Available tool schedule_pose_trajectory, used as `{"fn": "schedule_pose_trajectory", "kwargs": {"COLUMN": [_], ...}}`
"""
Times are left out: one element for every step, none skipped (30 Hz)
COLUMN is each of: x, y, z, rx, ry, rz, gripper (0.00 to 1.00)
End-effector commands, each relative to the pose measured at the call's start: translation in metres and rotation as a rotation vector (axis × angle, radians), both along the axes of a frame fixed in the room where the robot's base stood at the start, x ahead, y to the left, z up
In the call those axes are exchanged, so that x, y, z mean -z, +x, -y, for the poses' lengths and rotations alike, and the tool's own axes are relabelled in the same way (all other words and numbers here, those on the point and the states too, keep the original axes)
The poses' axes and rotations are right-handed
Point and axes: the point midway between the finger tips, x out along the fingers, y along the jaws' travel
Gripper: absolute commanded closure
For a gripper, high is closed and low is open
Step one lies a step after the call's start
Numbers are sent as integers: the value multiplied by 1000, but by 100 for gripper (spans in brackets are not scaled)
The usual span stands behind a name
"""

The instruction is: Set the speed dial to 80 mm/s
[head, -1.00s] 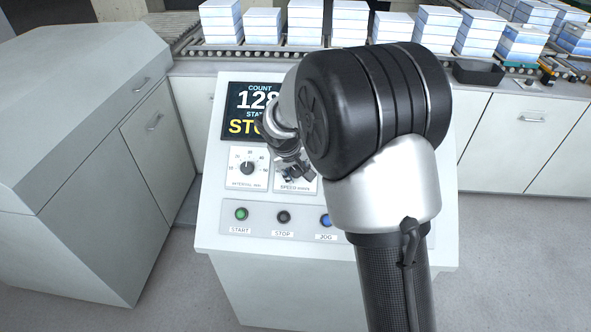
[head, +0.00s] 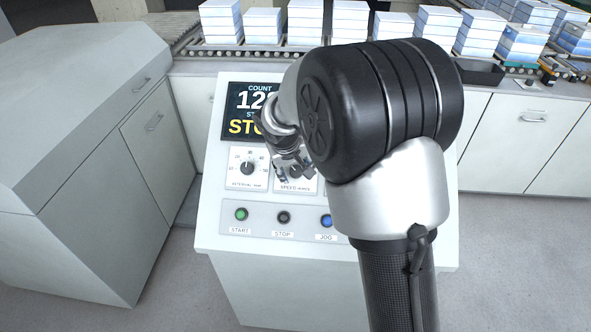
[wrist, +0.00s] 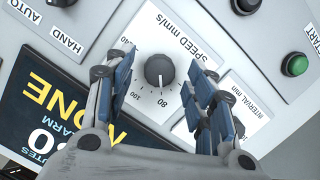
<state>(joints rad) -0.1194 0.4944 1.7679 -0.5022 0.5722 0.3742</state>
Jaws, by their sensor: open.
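The speed dial (wrist: 159,70) is a dark round knob on a white plate marked "SPEED mm/s" in the wrist view. A pale mark on the knob appears to point toward the "80" label. The labels 140 and 100 also show; my right finger hides part of the scale. My gripper (wrist: 161,76) is open, with one blue-padded finger on each side of the knob and visible gaps between. Depth to the plate is hard to tell. In the head view my gripper (head: 291,170) is over the speed plate (head: 296,189) and mostly hides the dial.
The interval dial (head: 247,168) sits just left of the speed plate. Below are the green START button (head: 241,214), dark STOP button (head: 284,217) and blue JOG button (head: 326,221). The display (head: 245,112) is above, partly hidden by my arm. Stacks stand on the conveyor (head: 300,47) behind.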

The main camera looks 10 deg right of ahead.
Motion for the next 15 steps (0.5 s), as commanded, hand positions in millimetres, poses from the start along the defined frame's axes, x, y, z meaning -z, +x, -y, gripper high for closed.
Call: {"fn": "schedule_pose_trajectory", "kwargs": {"x": [-11, -16, -24, -30, -36, -44, -50, -55, -63, -67, -72, -77, -81, -84, -88], "y": [-3, -6, -9, -11, -14, -17, -20, -22, -25, -27, -29, -31, -33, -34, -36], "z": [-3, -4, -6, -8, -9, -11, -13, -14, -15, -17, -18, -19, -20, -21, -22], "rx": [-1, -2, -2, -2, -2, -2, -2, -1, -2, -1, -1, 0, -1, -1, -1], "ry": [0, 1, 1, 1, 1, 1, 1, 1, 1, 1, 1, 2, 1, 1, 1], "rz": [4, 5, 5, 5, 6, 5, 6, 4, 5, 4, 4, 4, 2, 2, 2], "gripper": [50, 50, 50, 50, 50, 50, 50, 50, 50, 50, 50, 50, 50, 50, 50]}}
